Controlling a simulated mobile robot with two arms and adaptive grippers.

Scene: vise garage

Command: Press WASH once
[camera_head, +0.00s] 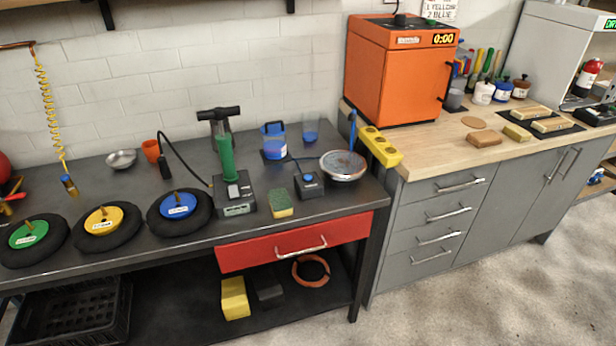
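No label reading WASH is legible in the head view. A small black box (309,187) with a blue button on top (308,178) stands on the dark workbench, between a green-and-yellow sponge (280,203) and a round metal basin (343,165). I cannot tell whether the button is pressed. Another dark box (236,207) with light buttons or a display stands at the foot of the green pump (226,160). Neither of my grippers is in view.
Black tires with green (28,234), yellow (104,219) and blue (178,205) hubs lie on the bench's left. An orange oven (392,75) stands on the wooden counter (435,140). A yellow power strip (380,147) lies at the counter's edge. The floor (470,290) at right is clear.

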